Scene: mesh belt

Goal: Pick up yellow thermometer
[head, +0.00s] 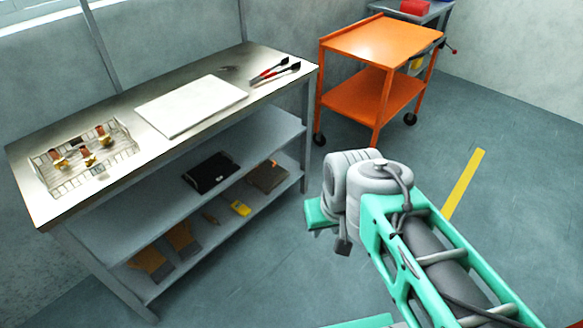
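A small yellow device (240,208), which may be the yellow thermometer, lies on the bottom shelf of the steel workbench. It is too small to identify surely. Another yellow thing (416,63) shows partly behind the orange cart, too hidden to tell what it is. My gripper (330,232) is at the end of my folded arm, to the right of the bench and apart from it. Its fingers are mostly hidden, so I cannot tell whether it is open or shut.
The workbench (75,205) holds a white board (192,105), a parts tray (85,160) and red-handled tools (272,74). A black case (210,172) lies on its middle shelf; gloves (165,252) lie below. An orange cart (372,92) stands behind. Floor is clear at right.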

